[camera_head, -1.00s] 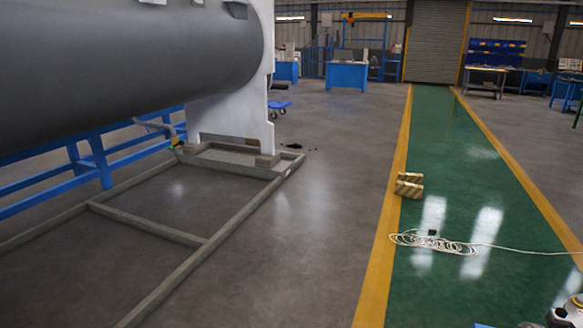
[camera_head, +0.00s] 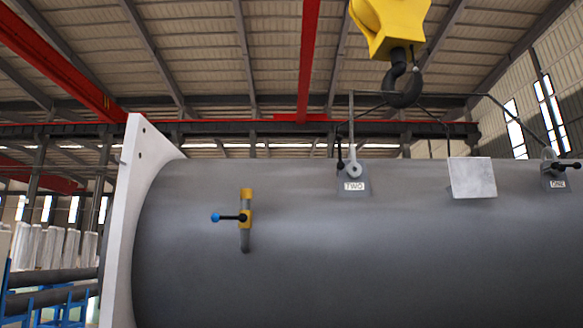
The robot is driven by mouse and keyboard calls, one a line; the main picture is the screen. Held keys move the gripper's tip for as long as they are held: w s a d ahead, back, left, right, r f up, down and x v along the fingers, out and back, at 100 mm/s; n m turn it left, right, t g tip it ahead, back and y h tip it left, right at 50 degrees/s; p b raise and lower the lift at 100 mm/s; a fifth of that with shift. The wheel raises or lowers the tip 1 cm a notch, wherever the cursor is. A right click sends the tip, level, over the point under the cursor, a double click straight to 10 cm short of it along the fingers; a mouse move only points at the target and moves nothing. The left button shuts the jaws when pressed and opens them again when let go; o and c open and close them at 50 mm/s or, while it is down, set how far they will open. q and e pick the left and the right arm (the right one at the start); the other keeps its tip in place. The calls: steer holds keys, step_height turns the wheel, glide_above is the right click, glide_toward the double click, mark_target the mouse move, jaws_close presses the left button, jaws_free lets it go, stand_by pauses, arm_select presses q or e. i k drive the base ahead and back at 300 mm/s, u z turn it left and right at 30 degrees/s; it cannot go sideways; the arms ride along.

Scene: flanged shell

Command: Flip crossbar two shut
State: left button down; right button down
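A grey lug labelled TWO (camera_head: 354,185) stands on top of the large grey shell (camera_head: 350,245). A shackle (camera_head: 353,166) sits in it, with sling lines rising from there. A small black bar (camera_head: 340,158) points upward at the lug's left side; it looks like crossbar two, though its fit to the lug is too small to tell. Lug ONE (camera_head: 557,182) is at the right edge, with a black bar (camera_head: 568,165) lying about level. Neither of my grippers is in view.
A yellow crane block (camera_head: 390,25) with a black hook (camera_head: 404,85) hangs above the shell. A yellow valve with a blue-tipped handle (camera_head: 230,218) juts from the shell's side. A pale plate (camera_head: 472,178) sits between the lugs. A white end flange (camera_head: 135,220) stands left.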

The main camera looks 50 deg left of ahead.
mark_target(339, 137)
steer(key=u, duration=1.15)
steer(key=i, duration=1.05)
steer(key=u, duration=1.05)
